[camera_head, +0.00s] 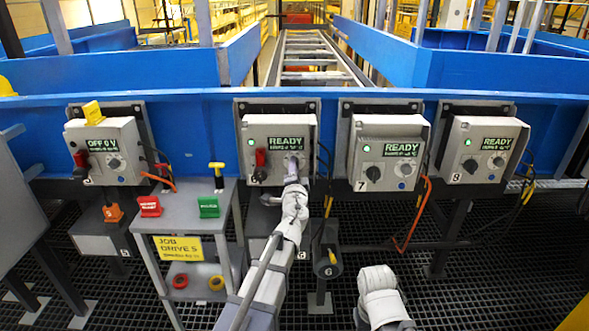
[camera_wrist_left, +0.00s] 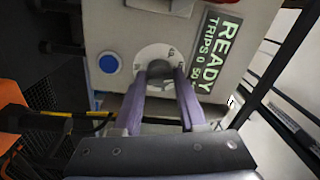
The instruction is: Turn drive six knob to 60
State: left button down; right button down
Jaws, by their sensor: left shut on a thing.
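The drive six box (camera_head: 278,138) is a grey box with a green-lit READY display, second from the left in the head view. Its knob is the round dial at the box's right side; in the left wrist view the dark knob (camera_wrist_left: 158,70) sits on a pale round dial plate. My left gripper (camera_head: 292,172) reaches up to this dial. In the left wrist view its two fingers (camera_wrist_left: 160,88) are on either side of the knob, shut on it. The dial's scale marks are mostly hidden or too small to read.
A red-and-black switch handle (camera_head: 260,161) sits left of the knob. Boxes seven (camera_head: 388,153) and eight (camera_head: 484,152) stand to the right, an OFF box (camera_head: 104,150) to the left. A small grey table (camera_head: 186,213) with red and green blocks stands left of my left arm.

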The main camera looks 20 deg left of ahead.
pick_arm(q)
jog(key=shift+n, duration=0.8)
jog(key=shift+s, duration=0.1)
jog(key=c, duration=0.5)
grip_release()
jog(key=v, duration=0.7)
jog(key=shift+s+d+f, duration=0.1)
jog(key=shift+s, duration=0.25)
